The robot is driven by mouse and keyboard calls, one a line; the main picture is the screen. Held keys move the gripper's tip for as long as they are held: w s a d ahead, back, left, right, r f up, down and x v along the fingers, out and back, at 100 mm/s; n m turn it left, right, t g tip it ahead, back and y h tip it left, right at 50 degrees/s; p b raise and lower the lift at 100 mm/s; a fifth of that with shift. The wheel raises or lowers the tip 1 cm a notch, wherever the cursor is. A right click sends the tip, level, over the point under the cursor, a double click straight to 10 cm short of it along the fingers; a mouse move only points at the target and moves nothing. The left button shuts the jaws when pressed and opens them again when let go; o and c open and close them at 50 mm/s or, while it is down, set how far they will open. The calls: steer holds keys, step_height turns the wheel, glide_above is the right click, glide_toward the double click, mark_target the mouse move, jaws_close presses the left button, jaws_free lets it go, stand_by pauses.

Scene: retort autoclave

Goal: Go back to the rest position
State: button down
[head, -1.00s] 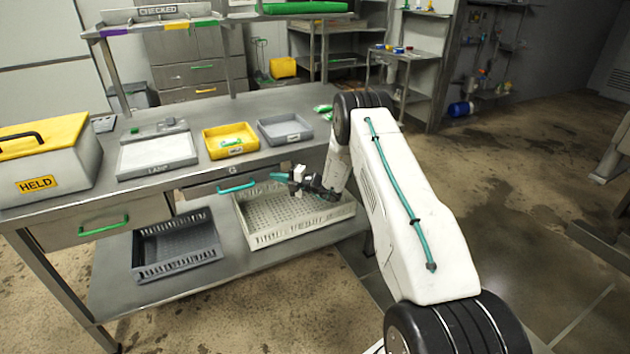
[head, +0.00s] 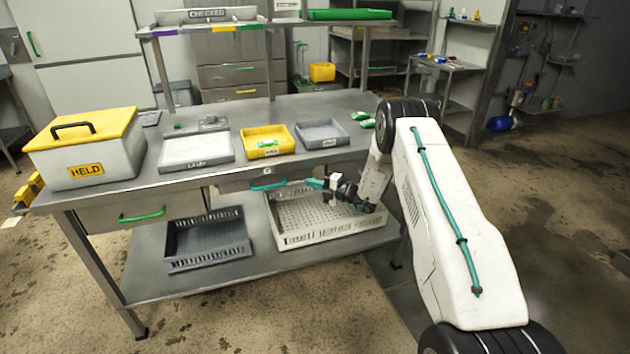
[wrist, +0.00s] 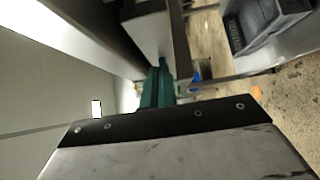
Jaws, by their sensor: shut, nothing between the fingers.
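My gripper (head: 314,184) is in front of the bench, below the worktop edge and above the cream crate on the lower shelf. Its teal fingers are shut with nothing between them. They point left, a little to the right of the teal handle (head: 268,186) on the drawer marked G, apparently apart from it. In the wrist view the teal fingers (wrist: 158,88) show close together, beyond a broad metal plate. My white arm reaches down to the gripper from the right.
On the worktop (head: 345,157) stand a HELD box (head: 95,160), a white tray (head: 195,152), a yellow tray (head: 268,141) and a grey tray (head: 321,134). A dark crate (head: 207,240) and a cream crate (head: 322,218) sit on the lower shelf. The floor at the front is clear.

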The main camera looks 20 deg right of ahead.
steer(key=v, duration=0.9)
steer(key=shift+s, duration=0.5)
steer(key=shift+a+n, duration=0.1)
steer(key=shift+n, duration=0.2)
